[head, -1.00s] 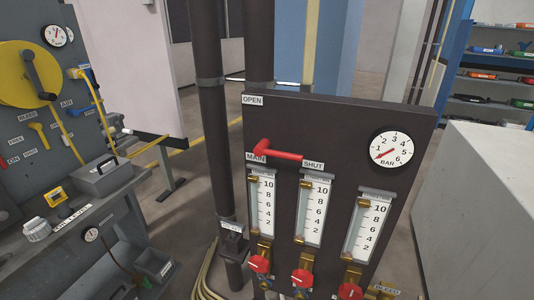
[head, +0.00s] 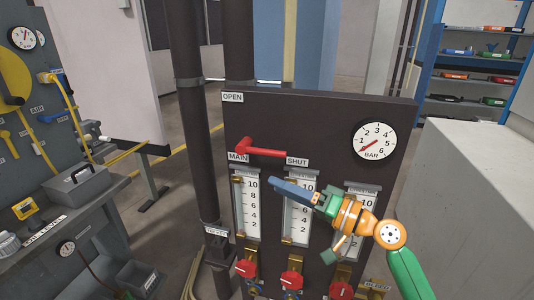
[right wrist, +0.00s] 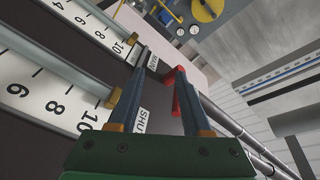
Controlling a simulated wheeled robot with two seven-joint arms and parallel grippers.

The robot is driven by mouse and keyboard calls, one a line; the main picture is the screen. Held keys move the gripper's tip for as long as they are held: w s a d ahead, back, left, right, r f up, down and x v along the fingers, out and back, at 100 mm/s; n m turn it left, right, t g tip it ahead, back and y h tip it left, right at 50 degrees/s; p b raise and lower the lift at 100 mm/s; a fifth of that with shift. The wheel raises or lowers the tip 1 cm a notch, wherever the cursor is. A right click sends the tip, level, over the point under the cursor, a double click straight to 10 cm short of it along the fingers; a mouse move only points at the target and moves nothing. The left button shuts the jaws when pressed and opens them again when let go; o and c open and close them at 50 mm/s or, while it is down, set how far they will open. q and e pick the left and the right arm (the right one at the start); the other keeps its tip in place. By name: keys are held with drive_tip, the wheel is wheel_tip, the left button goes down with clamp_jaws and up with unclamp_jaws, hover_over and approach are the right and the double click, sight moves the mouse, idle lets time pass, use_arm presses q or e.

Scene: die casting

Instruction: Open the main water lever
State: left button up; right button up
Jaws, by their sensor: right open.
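The red main water lever (head: 262,151) is on the dark panel (head: 312,120). Its pivot is by the MAIN label (head: 238,157), and its handle lies nearly level, pointing right toward the SHUT label (head: 297,161). The OPEN label (head: 232,97) is above the pivot. My right gripper (head: 273,183) is just below the lever in the head view, open and empty. In the right wrist view, the red lever (right wrist: 179,98) shows between the open fingers (right wrist: 166,65); I cannot tell its depth from them. My left gripper is not in view.
A pressure gauge (head: 374,141) sits at the panel's upper right. Flow meters (head: 246,205) and red valve knobs (head: 291,281) are below the lever. A dark pipe (head: 190,100) stands left of the panel. A workbench (head: 80,205) is at left, a pale block (head: 475,190) at right.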

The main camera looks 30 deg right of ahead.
sight(267, 153)
drive_tip(key=shift+m+t, duration=0.6)
drive_tip(key=shift+t, duration=0.3)
drive_tip(key=r, duration=0.1)
drive_tip(key=d+r, duration=0.1)
drive_tip(key=r, duration=0.1)
drive_tip(key=d+r, duration=0.1)
drive_tip(key=r, duration=0.1)
drive_tip(key=shift+s+d, duration=0.1)
drive_tip(key=shift+s, duration=0.05)
drive_tip(key=p+x, duration=0.3)
drive_tip(key=x, duration=0.3)
drive_tip(key=shift+r+p, duration=0.1)
drive_tip(key=shift+p, duration=0.2)
drive_tip(key=shift+w+a, duration=0.25)
drive_tip(key=shift+w, duration=0.15)
drive_tip(key=shift+f, duration=0.2)
clamp_jaws()
